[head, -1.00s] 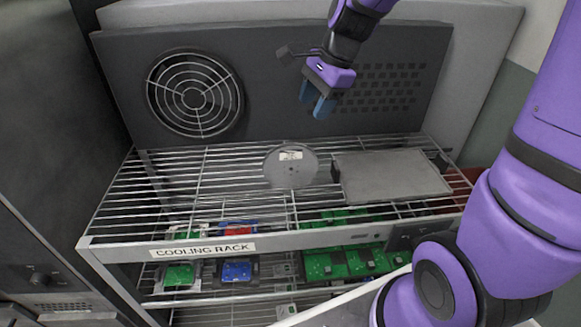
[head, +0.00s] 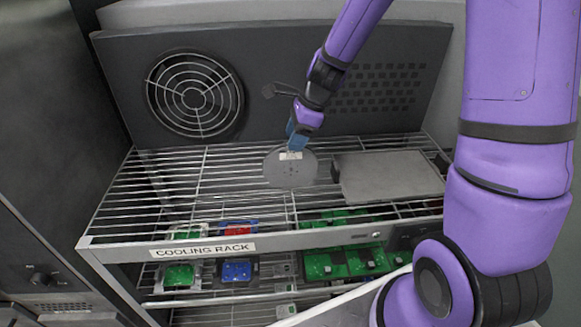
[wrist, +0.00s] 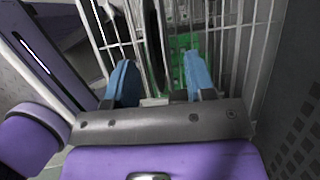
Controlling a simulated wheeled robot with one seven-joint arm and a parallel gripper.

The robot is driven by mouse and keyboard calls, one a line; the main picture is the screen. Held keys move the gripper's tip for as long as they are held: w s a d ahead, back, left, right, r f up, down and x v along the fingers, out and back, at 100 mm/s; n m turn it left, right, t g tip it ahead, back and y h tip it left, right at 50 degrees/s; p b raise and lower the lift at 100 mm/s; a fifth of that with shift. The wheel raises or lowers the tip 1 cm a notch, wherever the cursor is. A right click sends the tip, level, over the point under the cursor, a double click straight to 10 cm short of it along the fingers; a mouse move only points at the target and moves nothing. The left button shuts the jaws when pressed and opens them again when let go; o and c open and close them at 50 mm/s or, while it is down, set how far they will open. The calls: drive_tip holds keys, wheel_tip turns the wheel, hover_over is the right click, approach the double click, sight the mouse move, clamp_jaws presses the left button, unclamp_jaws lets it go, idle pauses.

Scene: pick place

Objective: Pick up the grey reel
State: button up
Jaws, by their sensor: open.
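The grey reel (head: 290,174) is a thin round disc with a small white label near its top edge, at the middle of the wire rack's top shelf. My gripper (head: 297,143) points down from above, its blue fingertips at the reel's upper edge, overlapping it in the head view. In the wrist view the blue fingers of my gripper (wrist: 160,78) are apart.
The wire cooling rack (head: 135,205) has a flat grey box (head: 392,177) close to the reel's right. A dark panel with a round fan grille (head: 194,93) stands behind. Green boards (head: 345,262) lie on the lower shelf. The top shelf's left side is clear.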

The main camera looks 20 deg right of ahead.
sight(287, 152)
drive_tip(key=x, duration=0.5)
drive_tip(key=shift+s, duration=0.1)
drive_tip(key=shift+r, duration=0.1)
clamp_jaws()
